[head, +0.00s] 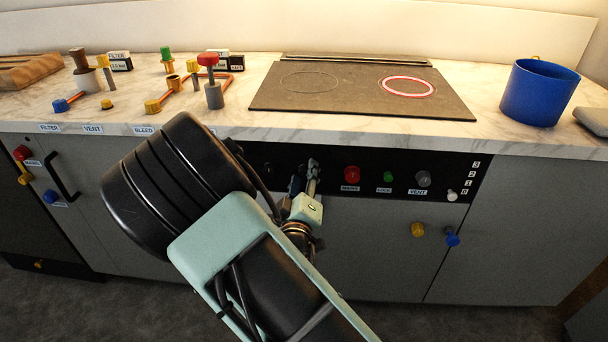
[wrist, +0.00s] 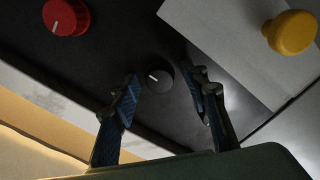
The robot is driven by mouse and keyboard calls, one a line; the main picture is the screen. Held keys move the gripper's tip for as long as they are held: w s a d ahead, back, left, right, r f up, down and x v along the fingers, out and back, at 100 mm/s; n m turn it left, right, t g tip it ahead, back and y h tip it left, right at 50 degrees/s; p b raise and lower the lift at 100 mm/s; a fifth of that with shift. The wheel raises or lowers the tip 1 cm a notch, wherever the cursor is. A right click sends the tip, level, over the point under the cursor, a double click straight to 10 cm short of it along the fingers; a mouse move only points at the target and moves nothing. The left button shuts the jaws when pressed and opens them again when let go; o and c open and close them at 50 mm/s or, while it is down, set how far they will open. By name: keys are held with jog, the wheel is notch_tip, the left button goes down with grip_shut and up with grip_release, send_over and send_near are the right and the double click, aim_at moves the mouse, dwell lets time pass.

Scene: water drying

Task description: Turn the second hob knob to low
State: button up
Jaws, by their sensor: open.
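A dark knob (wrist: 160,80) with a short white pointer line sits on the black control panel (head: 268,157), in the middle of the wrist view. My gripper (wrist: 160,77) is open, with one blue-padded finger on each side of this knob and a gap on both sides. I cannot tell how far the fingertips are from the panel. In the head view my gripper (head: 304,178) is at the panel, left of the red knob (head: 352,173), and my arm hides the dark knob. A red knob (wrist: 66,16) with a white line is at the wrist view's upper left.
The hob (head: 350,95) has a lit red ring. A blue pot (head: 539,92) stands right. A yellow knob (wrist: 290,32) is on a light front.

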jog(key=s, duration=1.1)
jog(key=shift+a, duration=0.2)
jog(key=shift+s, duration=0.1)
